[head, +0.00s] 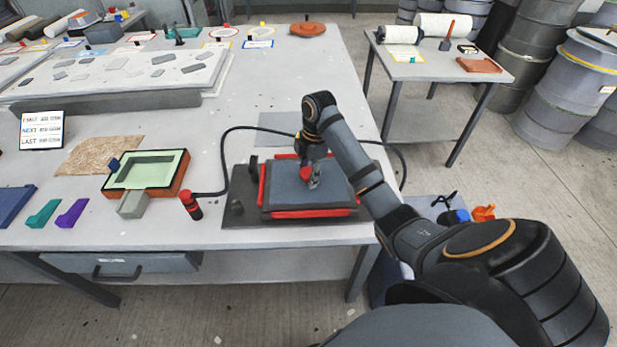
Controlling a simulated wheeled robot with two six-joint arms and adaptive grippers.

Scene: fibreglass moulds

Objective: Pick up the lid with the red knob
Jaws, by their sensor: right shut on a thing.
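The lid (285,187) is a flat blue-grey panel with a red knob (305,174) near its middle. It lies level over a red-edged frame (262,185) on a dark base plate (240,212) near the table's front right. I cannot tell whether there is a gap beneath the lid. My right gripper (312,178) reaches down onto the lid from above and is shut at the red knob. The fingers partly hide the knob. My left gripper is out of view.
A black hose (224,155) loops behind the frame, and a red-and-black handle (190,205) stands to its left. An orange mould (180,180) with a pale green inside and a grey block (133,204) stand farther left.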

